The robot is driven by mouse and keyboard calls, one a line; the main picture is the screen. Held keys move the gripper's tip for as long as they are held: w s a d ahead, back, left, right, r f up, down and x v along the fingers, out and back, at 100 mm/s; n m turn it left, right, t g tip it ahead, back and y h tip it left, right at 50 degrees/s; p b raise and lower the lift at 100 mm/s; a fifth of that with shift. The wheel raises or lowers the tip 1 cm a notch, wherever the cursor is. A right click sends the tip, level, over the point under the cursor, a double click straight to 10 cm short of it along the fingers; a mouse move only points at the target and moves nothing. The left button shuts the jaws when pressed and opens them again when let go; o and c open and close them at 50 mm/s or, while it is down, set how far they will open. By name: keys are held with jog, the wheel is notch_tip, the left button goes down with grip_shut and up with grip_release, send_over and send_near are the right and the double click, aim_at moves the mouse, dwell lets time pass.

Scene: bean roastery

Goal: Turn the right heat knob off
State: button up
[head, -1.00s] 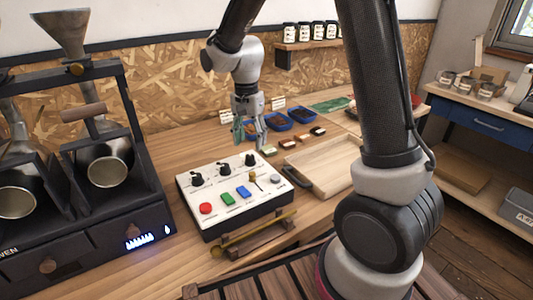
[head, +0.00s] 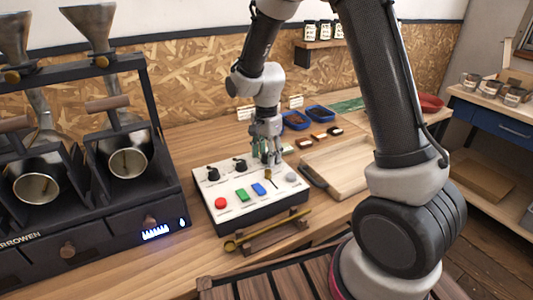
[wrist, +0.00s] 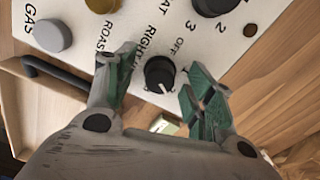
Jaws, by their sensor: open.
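The right heat knob (wrist: 160,74) is a round black knob on the white control panel (wrist: 70,85), beside the words RIGHT and OFF. Its white mark shows at its lower right rim in the wrist view, not toward OFF. My gripper (wrist: 159,76) is open, with one green-padded finger on each side of the knob. I cannot tell whether either finger touches it. In the head view my gripper (head: 267,158) is over the back right of the panel (head: 232,207) and hides that knob. The middle knob (head: 240,165) and left knob (head: 213,174) are visible.
A wooden tray (head: 338,165) is to the right, a brass scoop (head: 262,232) in front. The roaster (head: 100,170) stands left. Blue trays (head: 320,112) lie behind.

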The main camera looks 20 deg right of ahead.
jog(key=shift+c, duration=0.4)
jog(key=c, duration=1)
jog(key=shift+o, duration=0.2)
jog(key=shift+n, duration=0.4)
jog(key=n, duration=0.3)
jog(key=shift+n, duration=0.4)
jog(key=n, duration=0.5)
jog(key=shift+n, duration=0.3)
jog(key=n, duration=1.3)
jog(key=shift+n, duration=0.3)
